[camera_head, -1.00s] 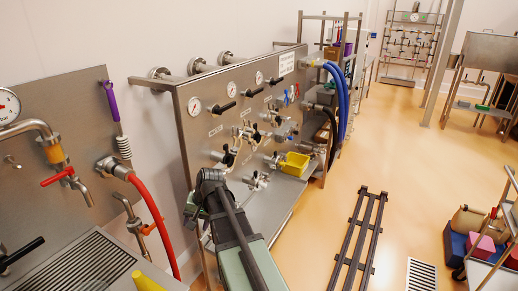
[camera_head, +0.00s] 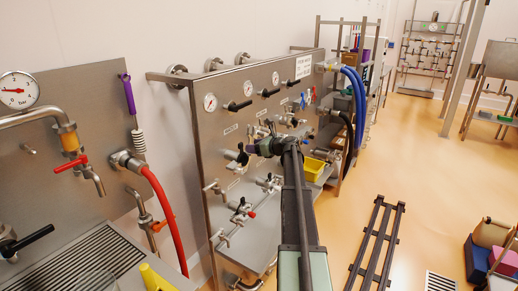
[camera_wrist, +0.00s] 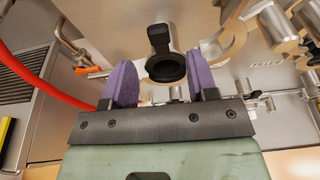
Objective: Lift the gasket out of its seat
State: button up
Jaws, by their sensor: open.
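The ring lies beyond the gap and apart from both fingers. In the head view my gripper (camera_head: 253,147) is in front of the steel valve panel, and the gasket cannot be made out.
The steel panel (camera_head: 205,135) carries gauges, black-handled valves and pipe stubs close around my gripper. A yellow bin (camera_head: 313,168) is just to the right. A red hose (camera_head: 168,215) hangs at left, blue hoses (camera_head: 358,100) at right. The floor at right has open room.

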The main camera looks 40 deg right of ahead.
aim_at(242, 146)
jog(key=b+x, duration=0.1)
jog(key=x, duration=0.6)
jog(key=shift+w+a+f+b, duration=0.1)
jog(key=shift+w+a+b, duration=0.05)
jog(key=shift+w+b, duration=0.15)
jog(key=c, duration=0.9)
jog(key=shift+r+p, duration=2.65)
